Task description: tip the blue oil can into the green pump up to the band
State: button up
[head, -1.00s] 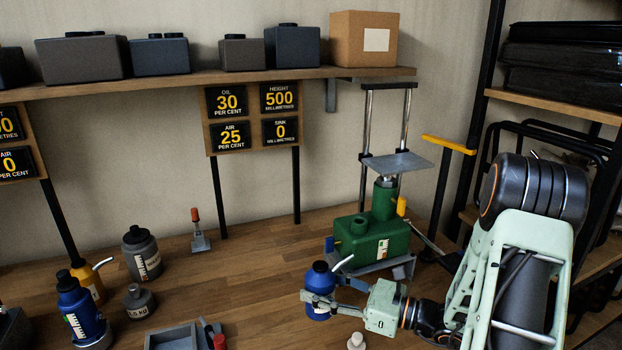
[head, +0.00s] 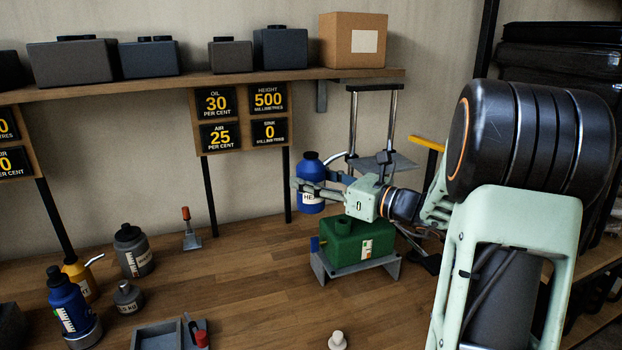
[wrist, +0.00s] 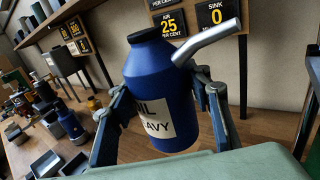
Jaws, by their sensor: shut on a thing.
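The blue oil can (head: 310,172) has a dark cap, a white label and a grey spout pointing right. My gripper (head: 318,188) is shut on it and holds it upright in the air, above and left of the green pump (head: 350,245). In the wrist view the can (wrist: 160,85) stands between both fingers, its label partly reading "HEAVY". The green pump sits on a grey stand on the bench; a short filler neck (head: 343,225) rises from its top and a banded white gauge (head: 366,249) is on its front.
A reading board (head: 241,117) shows oil 30 per cent, air 25 per cent, height 500 and sink 0. Other bottles, including a blue one (head: 66,305), stand at the left. A grey tray (head: 160,338) is at the front. The bench middle is clear.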

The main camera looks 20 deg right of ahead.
jog(key=shift+a+f+m+t+y+b, duration=0.15)
jog(key=shift+a+f+m+t+b, duration=0.15)
jog(key=shift+f+b, duration=0.3)
jog(key=shift+a+f+m+t+y+b, duration=0.1)
jog(key=shift+f+m+t+y+b, duration=0.1)
jog(key=shift+f+m+b, duration=0.3)
jog(key=shift+a+r+m+t, duration=0.15)
jog(key=shift+a+m+t, duration=0.1)
jog(key=shift+m+t, duration=0.35)
jog(key=shift+r+m+y, duration=0.25)
jog(key=shift+m, duration=0.05)
jog(key=shift+a+r+m+t+p, duration=0.1)
jog(key=shift+r+m+t+p, duration=0.15)
jog(key=shift+m, duration=0.25)
jog(key=shift+m+t, duration=0.3)
jog(key=shift+t, duration=0.05)
jog(key=shift+r+m, duration=0.15)
jog(key=shift+m, duration=0.25)
